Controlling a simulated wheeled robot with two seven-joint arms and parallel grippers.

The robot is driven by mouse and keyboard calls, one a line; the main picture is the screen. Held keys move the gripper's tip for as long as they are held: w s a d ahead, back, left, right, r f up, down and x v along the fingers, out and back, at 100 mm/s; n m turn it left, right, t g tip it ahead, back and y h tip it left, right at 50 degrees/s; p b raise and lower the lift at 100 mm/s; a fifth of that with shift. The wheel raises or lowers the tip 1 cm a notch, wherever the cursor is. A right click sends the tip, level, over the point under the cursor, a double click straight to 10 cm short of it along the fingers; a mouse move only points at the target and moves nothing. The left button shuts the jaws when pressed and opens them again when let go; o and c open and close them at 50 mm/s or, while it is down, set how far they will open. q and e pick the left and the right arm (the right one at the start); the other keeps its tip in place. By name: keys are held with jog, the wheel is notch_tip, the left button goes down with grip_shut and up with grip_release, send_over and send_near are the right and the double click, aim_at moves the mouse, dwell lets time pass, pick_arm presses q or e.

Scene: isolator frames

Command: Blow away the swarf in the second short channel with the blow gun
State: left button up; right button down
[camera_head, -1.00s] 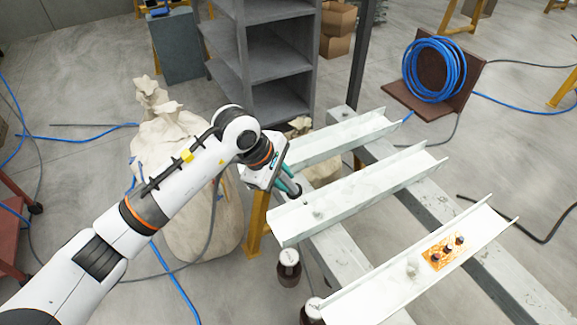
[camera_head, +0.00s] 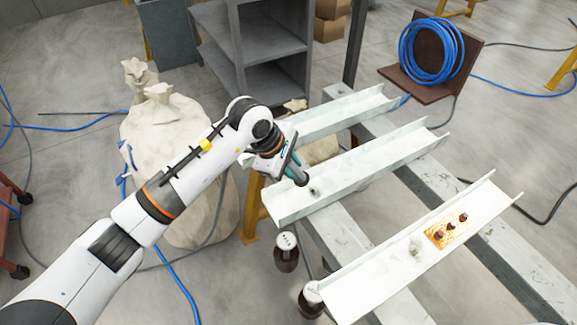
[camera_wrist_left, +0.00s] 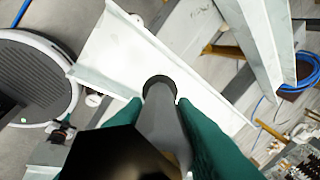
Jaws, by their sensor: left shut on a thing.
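Three pale channels lie across grey beams. The middle channel (camera_head: 360,166) has a small grey clump of swarf (camera_head: 314,189) near its left end. My left gripper (camera_head: 289,165) is shut on the dark blow gun (camera_head: 300,178), whose tip is above that end, just up and left of the clump. In the left wrist view the blow gun (camera_wrist_left: 160,120) sits between the green fingers (camera_wrist_left: 207,140) and points at a white channel (camera_wrist_left: 125,58); no swarf shows there. My right gripper is out of view.
The near channel (camera_head: 372,285) holds another grey clump (camera_head: 414,248) and an orange plate (camera_head: 446,232) with dark knobs. The far channel (camera_head: 345,118) lies behind my gripper. Dark bottle-like weights (camera_head: 286,258) hang below. A pale sack (camera_head: 170,150) and blue hose coil (camera_head: 430,50) stand beyond.

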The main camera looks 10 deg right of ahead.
pick_arm(q)
jog(key=shift+f+b, duration=0.5)
jog(key=shift+b, duration=0.05)
dwell(0.8)
jog(key=shift+d, duration=0.25)
jog(key=shift+w+d+b, duration=0.35)
jog(key=shift+d+b, duration=0.25)
jog(key=shift+d, duration=0.05)
jog(key=shift+r, duration=0.1)
jog(key=shift+r+p, duration=2.05)
jog(key=shift+r, duration=2.45)
